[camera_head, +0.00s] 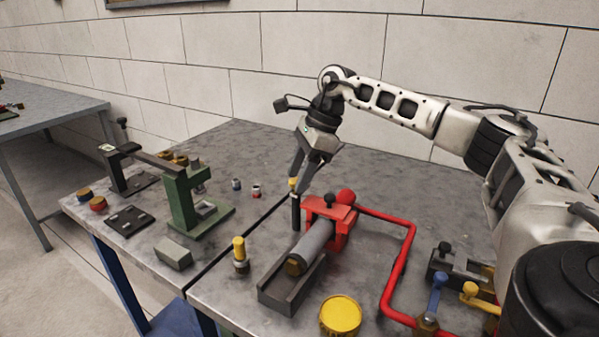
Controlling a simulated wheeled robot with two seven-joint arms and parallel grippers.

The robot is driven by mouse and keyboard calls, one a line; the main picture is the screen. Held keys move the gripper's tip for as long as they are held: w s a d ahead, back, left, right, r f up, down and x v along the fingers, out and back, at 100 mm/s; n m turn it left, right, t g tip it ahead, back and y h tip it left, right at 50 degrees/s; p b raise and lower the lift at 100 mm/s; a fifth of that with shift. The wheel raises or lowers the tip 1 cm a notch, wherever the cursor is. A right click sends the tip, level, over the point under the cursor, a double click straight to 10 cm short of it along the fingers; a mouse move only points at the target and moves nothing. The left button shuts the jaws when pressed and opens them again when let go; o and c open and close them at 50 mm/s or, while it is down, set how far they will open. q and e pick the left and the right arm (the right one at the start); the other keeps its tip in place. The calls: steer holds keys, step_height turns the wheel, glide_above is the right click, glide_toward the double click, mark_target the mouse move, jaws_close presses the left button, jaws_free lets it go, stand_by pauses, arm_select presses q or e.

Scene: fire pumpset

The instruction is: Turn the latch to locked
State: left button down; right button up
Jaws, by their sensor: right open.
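My right gripper (302,182) hangs down over the middle of the table with its two fingers apart. Its tips are around or just behind the top of a slim dark post with a yellow cap (292,184); I cannot tell whether they touch it. The post stands left of a red bracket (341,226), which has a black knob on top and a grey cylinder (312,243) in front. No part is clearly marked as the latch. A dark block with a black knob (444,254) sits at the right, partly hidden by my arm. My left gripper is out of view.
A red pipe (402,265) bends round the right side. A green stand (180,200) and dark bracket (118,172) stand at the left. A yellow-topped fitting (240,250) and yellow round cap (340,316) are in front. The back of the table (260,145) is clear.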

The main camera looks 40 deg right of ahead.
steer(key=c, duration=1)
